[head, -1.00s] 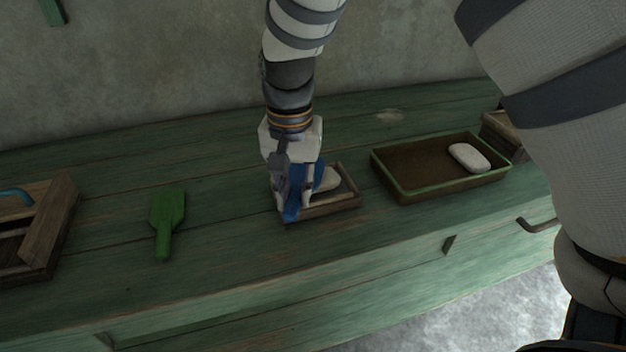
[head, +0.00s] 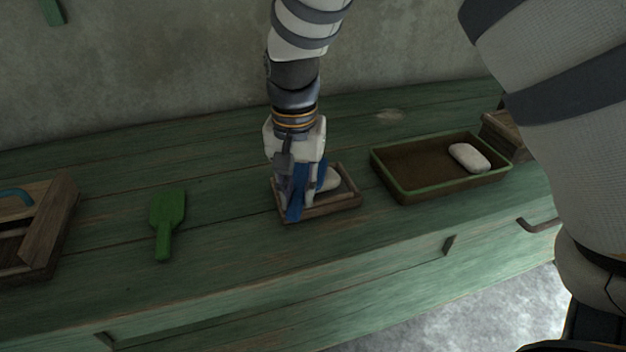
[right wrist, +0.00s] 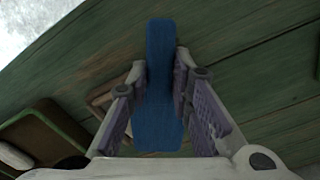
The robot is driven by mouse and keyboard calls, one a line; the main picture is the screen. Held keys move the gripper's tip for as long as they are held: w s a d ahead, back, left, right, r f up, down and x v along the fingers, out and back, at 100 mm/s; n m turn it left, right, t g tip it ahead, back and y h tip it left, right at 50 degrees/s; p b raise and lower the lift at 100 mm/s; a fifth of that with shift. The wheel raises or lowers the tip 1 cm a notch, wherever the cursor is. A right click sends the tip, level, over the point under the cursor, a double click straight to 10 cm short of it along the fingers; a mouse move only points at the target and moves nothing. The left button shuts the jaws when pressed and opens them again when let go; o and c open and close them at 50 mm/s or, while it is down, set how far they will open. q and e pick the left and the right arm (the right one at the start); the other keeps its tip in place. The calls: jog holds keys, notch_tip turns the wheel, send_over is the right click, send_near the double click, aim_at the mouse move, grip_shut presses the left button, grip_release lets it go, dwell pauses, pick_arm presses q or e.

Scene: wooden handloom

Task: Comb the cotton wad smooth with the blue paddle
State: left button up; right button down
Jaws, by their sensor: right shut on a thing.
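My right gripper (head: 300,185) is shut on the blue paddle (head: 294,203). The paddle also shows in the right wrist view (right wrist: 163,100), held between both fingers. The gripper and paddle are over the left part of a small shallow wooden tray (head: 345,207). The pale cotton wad (head: 329,181) lies in this tray, just right of the fingers and partly hidden by them. I cannot tell whether the paddle touches the wad. My left gripper is not in view.
A green paddle (head: 166,222) lies on the green bench to the left. A wooden frame (head: 55,225) stands at the far left. A larger green-rimmed tray (head: 388,188) with another white wad (head: 469,157) is on the right. The bench between the green paddle and small tray is clear.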

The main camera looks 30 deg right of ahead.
jog(key=shift+w+a, duration=0.1)
jog(key=shift+a, duration=0.45)
jog(key=shift+r, duration=0.15)
notch_tip(320, 180, up, 7)
jog(key=shift+f, duration=0.1)
dwell(0.5)
